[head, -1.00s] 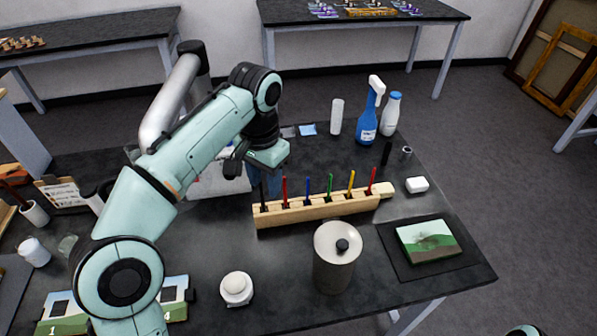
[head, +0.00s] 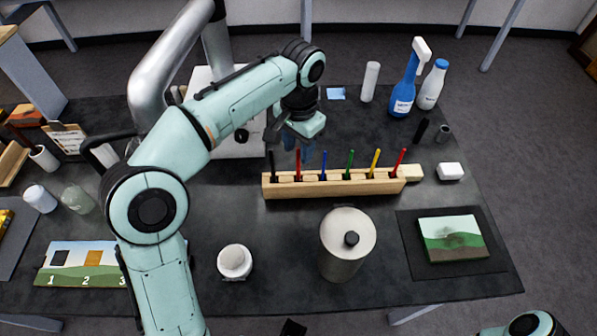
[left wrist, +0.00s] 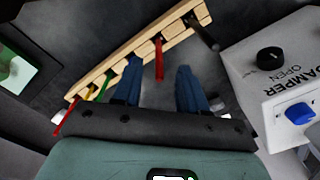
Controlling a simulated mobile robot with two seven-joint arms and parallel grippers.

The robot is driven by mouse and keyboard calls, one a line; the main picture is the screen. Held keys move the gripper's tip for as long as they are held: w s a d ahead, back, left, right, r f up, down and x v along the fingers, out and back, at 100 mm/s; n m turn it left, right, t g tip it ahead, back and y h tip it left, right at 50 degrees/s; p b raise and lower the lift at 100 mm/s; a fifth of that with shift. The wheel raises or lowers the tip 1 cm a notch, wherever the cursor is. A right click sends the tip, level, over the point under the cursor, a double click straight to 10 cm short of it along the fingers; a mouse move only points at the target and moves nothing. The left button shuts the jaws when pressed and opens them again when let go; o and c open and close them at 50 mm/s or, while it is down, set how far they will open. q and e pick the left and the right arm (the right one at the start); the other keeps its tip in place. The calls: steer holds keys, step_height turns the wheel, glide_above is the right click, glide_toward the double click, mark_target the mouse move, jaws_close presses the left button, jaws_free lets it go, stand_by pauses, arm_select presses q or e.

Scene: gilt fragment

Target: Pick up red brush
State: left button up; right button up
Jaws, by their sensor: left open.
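A light wooden rack (head: 335,188) holds a row of upright brushes in the head view. One red brush (head: 298,164) stands second from the left, beside a black one; another red brush (head: 399,162) stands at the right end. My left gripper (head: 304,154) is open and empty, with its blue fingers just behind the left red brush's top. In the left wrist view the fingers (left wrist: 158,68) are spread, and the nearer red brush (left wrist: 159,60) shows in the gap between them, in the rack (left wrist: 140,45). The left finger hides part of the rack. My right gripper is not in view.
A grey canister (head: 345,255) and a white round jar (head: 234,261) stand in front of the rack. A blue spray bottle (head: 404,90) and a white bottle (head: 432,86) stand behind it. A white damper box (left wrist: 285,80) is close to the right finger.

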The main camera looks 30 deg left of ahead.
arm_select(q)
steer(key=b, duration=0.1)
glide_above(298, 179)
steer(key=f, duration=0.5)
steer(key=shift+w, duration=0.25)
jaws_close()
